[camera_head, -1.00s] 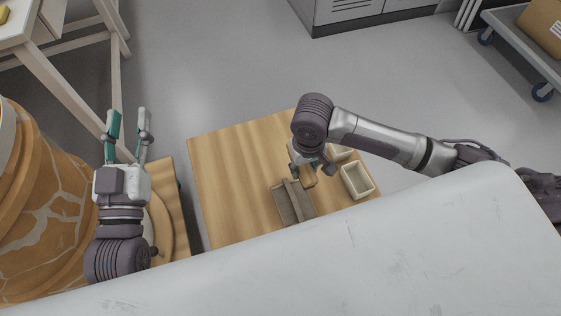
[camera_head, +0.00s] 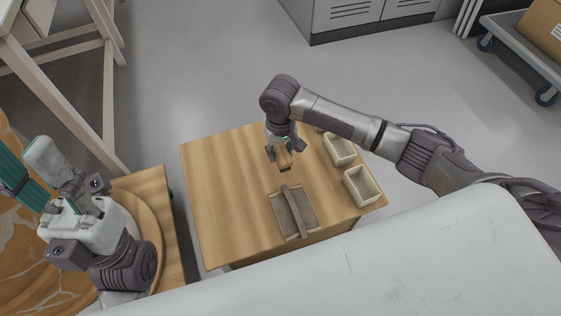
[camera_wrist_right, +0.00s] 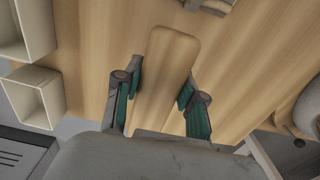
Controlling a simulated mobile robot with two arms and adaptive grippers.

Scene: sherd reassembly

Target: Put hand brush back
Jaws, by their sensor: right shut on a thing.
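The hand brush (camera_head: 285,158) has a pale wooden body and, in the head view, a dark lower edge. My right gripper (camera_head: 279,148) is shut on it and holds it over the small wooden table. In the right wrist view the brush's rounded wooden body (camera_wrist_right: 168,72) lies between the two teal fingers of the gripper (camera_wrist_right: 162,80). The gripper partly covers the brush in the head view. A grey-brown tool carrier (camera_head: 303,208) with a central handle bar sits on the table, below the brush in the picture. My left gripper (camera_head: 38,178) is open and empty at the far left.
Two cream bins (camera_head: 362,187) (camera_head: 341,150) stand along the wooden table's (camera_head: 225,190) right side. The table's left half is clear. A large cracked terracotta jar (camera_head: 25,250) stands at left on a round wooden board (camera_head: 150,215). Grey lockers and a trolley are farther off.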

